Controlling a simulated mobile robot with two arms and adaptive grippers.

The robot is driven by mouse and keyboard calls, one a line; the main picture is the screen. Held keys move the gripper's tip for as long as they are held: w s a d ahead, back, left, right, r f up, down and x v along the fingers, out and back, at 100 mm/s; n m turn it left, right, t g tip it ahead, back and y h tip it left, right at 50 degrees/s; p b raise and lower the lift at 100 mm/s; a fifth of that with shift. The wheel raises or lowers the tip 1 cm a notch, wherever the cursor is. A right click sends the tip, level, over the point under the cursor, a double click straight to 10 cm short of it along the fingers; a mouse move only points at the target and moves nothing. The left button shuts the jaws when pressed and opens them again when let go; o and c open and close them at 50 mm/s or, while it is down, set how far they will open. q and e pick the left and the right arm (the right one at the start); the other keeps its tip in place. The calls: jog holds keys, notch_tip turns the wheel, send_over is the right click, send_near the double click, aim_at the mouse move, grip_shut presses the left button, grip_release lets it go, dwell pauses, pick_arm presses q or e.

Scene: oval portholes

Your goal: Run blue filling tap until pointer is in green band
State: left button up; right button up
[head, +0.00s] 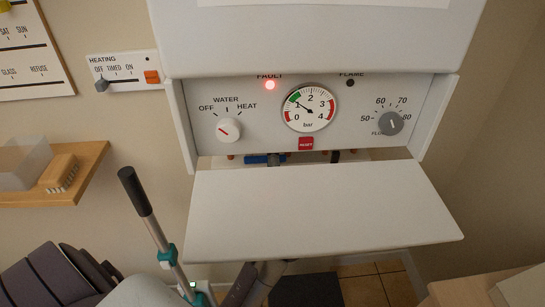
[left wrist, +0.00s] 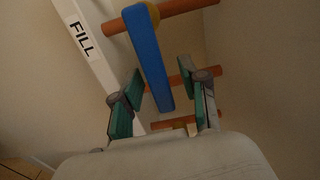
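The boiler's pressure gauge (head: 309,107) is in the head view, with a green band at its upper left. Its dark pointer leans up and left, near the 1, close to the band's lower end; the exact reading is too small to tell. The blue filling tap (left wrist: 147,50) is a long blue lever in the left wrist view, beside a white strip marked FILL (left wrist: 82,40). My left gripper (left wrist: 160,97) is open, its teal-padded fingers on either side of the lever's lower end, with gaps visible. In the head view the flap hides this gripper. My right gripper is not in view.
The open white flap (head: 320,210) juts out below the control panel. A red fault lamp (head: 270,85) is lit. The water knob (head: 228,130) and temperature knob (head: 390,124) flank the gauge. Copper pipes (left wrist: 180,22) cross near the tap. A wooden shelf (head: 85,165) is at left.

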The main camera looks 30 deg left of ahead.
pick_arm(q)
jog(key=v, duration=0.7)
jog(key=shift+s+d, duration=0.15)
jog(key=shift+s, duration=0.05)
dwell(0.4)
